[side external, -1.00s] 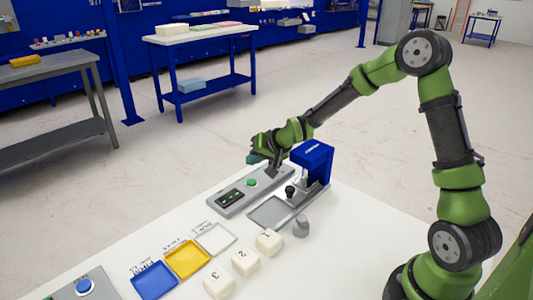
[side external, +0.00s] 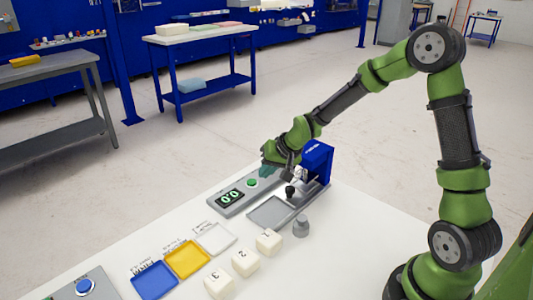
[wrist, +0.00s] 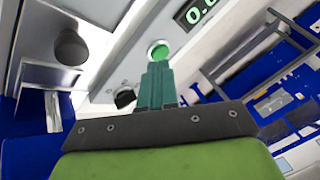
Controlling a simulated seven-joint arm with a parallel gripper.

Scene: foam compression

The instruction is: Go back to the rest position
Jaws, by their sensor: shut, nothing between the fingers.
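My gripper (side external: 270,170) is above the far end of the grey control panel (side external: 228,199), beside the blue press (side external: 318,158). In the wrist view its teal fingers (wrist: 155,86) are together with nothing between them. The green button (side external: 252,183) on the panel lies just past the fingertips in the wrist view (wrist: 158,53); I cannot tell whether they touch. The panel's display is lit with green digits reading 0.0 (side external: 230,197). The press tray (side external: 268,212) is empty.
Three white numbered foam cubes (side external: 246,262) stand on the white table. Blue (side external: 154,281), yellow (side external: 187,260) and white (side external: 215,239) trays lie beside them, empty. A grey weight-like piece (side external: 301,227) stands near the press. A blue button (side external: 85,286) sits at the front left.

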